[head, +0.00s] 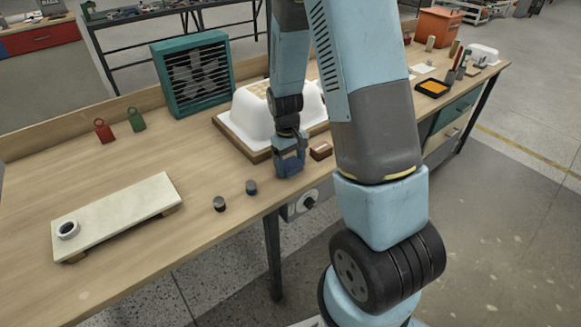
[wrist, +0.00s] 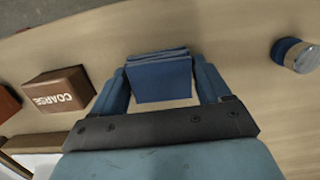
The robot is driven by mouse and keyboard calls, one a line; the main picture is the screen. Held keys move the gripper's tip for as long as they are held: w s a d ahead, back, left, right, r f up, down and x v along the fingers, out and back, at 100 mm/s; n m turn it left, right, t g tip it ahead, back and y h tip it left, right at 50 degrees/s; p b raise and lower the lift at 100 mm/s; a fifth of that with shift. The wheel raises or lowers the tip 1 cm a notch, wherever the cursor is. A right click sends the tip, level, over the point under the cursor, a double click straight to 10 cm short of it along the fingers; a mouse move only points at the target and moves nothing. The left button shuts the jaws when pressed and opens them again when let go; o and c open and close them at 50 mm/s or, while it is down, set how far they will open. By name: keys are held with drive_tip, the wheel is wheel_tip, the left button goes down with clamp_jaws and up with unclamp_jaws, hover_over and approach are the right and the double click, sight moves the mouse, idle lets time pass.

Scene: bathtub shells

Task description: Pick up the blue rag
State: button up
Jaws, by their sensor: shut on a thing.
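The blue rag (wrist: 160,80) is a folded dark blue cloth. In the wrist view it sits between the two blue fingers of my gripper (wrist: 162,88), which are shut on it. In the head view my gripper (head: 289,160) is low at the front edge of the workbench, in front of the white bathtub shell. The rag there is hard to tell apart from the blue fingers. I cannot tell whether the rag touches the bench.
A brown block marked COARSE (wrist: 57,95) lies close beside my gripper. Two small dark cylinders (head: 251,187) stand to its left. The white shell (head: 247,115) on a wooden base is right behind.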

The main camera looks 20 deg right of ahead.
drive_tip(key=c, duration=0.3)
drive_tip(key=shift+r, duration=0.1)
drive_tip(key=shift+r, duration=0.65)
drive_tip(key=shift+s+r, duration=1.95)
drive_tip(key=shift+s, duration=0.35)
drive_tip(key=shift+s+r, duration=1.9)
drive_tip(key=shift+s, duration=0.45)
drive_tip(key=shift+s+r, duration=1.95)
drive_tip(key=shift+s, duration=0.35)
